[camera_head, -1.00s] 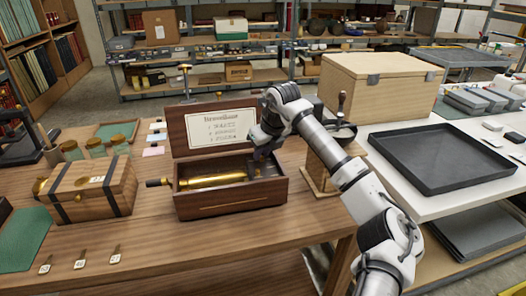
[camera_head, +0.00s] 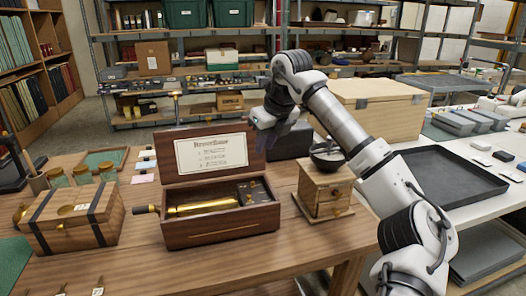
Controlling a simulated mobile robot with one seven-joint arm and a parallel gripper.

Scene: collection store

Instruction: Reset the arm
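My arm reaches in from the lower right and bends over at its top. My gripper (camera_head: 272,135) hangs at its end, in front of the right edge of the music box's raised lid. It is small and dark here, and its fingers cannot be made out. The open wooden music box (camera_head: 222,232) stands below it on the table, with a brass cylinder (camera_head: 203,207) inside and a crank at its left. The gripper is above and apart from the box's interior, and nothing is seen held in it.
A wooden coffee grinder (camera_head: 322,190) stands right of the music box, close to my arm. A banded wooden chest (camera_head: 72,222) stands to the left. A black tray (camera_head: 450,180) and a large pale wooden box (camera_head: 385,112) are on the right. Shelves stand behind.

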